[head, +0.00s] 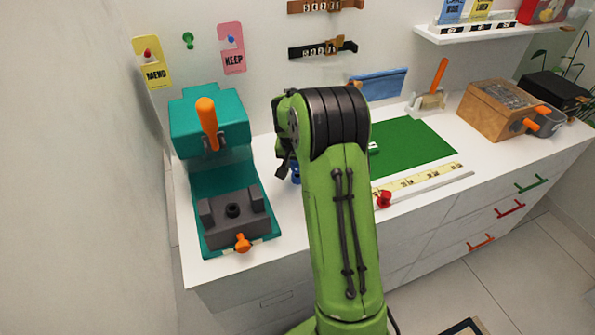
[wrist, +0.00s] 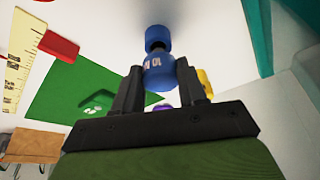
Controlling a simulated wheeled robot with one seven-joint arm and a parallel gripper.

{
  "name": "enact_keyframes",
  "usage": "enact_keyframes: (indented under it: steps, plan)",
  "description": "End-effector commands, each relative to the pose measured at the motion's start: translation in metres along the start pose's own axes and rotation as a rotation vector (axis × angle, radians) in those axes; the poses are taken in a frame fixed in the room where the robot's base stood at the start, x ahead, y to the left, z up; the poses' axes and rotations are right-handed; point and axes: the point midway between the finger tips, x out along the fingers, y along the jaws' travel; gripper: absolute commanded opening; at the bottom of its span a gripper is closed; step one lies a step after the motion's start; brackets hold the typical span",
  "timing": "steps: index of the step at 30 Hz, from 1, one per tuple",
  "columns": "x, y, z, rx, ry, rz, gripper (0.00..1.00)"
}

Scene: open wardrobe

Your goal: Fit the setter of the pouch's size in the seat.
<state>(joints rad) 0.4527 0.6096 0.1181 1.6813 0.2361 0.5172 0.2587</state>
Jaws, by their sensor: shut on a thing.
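In the wrist view my gripper (wrist: 158,72) is shut on a blue setter (wrist: 157,42) with white marks that I cannot read for sure. In the head view my arm hides most of the setter; a bit of blue (head: 296,174) shows at its left edge. The teal press (head: 210,125) stands at the left with an orange lever (head: 207,122). Its dark grey seat block (head: 222,228) has a round black socket (head: 233,210) on top and an orange knob (head: 242,243) in front. The setter is apart from the seat, to its right. A blue pouch (head: 378,85) is at the wall.
Yellow (wrist: 204,83) and purple (wrist: 161,107) things show behind my fingers.

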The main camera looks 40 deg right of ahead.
Motion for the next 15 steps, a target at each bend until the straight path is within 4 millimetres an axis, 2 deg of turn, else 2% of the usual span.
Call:
enact_keyframes:
  steps: [15]
  plan:
    - [-0.030,0.000,-0.011,0.000,0.001,-0.001,0.05]
